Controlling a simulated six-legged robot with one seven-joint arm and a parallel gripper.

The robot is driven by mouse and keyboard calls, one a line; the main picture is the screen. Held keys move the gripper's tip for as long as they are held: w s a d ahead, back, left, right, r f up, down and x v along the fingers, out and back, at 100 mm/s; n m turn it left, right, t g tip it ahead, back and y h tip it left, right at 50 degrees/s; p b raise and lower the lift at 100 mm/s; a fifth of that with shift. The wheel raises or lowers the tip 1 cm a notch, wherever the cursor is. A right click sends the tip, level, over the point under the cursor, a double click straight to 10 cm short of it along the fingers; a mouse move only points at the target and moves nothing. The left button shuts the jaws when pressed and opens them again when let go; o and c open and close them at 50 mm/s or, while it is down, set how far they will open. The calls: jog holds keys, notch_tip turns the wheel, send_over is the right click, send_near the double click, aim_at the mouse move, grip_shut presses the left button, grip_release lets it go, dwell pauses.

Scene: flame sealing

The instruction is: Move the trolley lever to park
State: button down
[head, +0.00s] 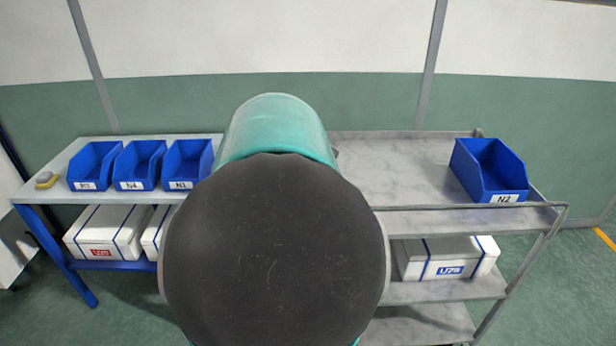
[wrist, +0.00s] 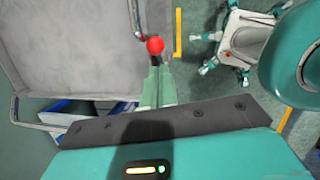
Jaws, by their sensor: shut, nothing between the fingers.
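The trolley (head: 390,160) is grey metal with several shelves and stands on the right in the head view. Its grey top (wrist: 75,45) also fills the left of the wrist view. A lever with a round red knob (wrist: 155,45) shows at the trolley's edge in the wrist view, a thin rod running up from it. My gripper (wrist: 157,68) is shut and empty, its pale green fingers pointing at the knob. The fingertips are right by the knob; I cannot tell if they touch it. In the head view my arm hides the gripper and the lever.
A blue bin N2 (head: 488,170) stands on the trolley's top right, with a white box (head: 445,258) on a shelf below. On the left, a blue-legged table (head: 60,172) holds blue bins (head: 140,165) and a small yellow-grey object (head: 46,180).

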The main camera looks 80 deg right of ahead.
notch_tip(320, 180, up, 7)
jog(key=shift+s+a, duration=0.2)
jog(key=shift+s, duration=0.15)
dwell(0.4)
jog(key=w+a+f+m+t, duration=0.15)
jog(key=w+a+t, duration=0.25)
jog(key=w+a, duration=1.25)
jog(key=w+a+f+m+t+y, duration=0.1)
jog(key=w+a+t, duration=0.1)
jog(key=a, duration=1.1)
jog(key=w+a+f+m+t+y, duration=0.1)
jog(key=w+a+f, duration=0.1)
jog(key=a, duration=1.1)
jog(key=shift+w+f+m+t, duration=0.2)
jog(key=shift+w+m+t, duration=0.2)
jog(key=shift+w, duration=0.5)
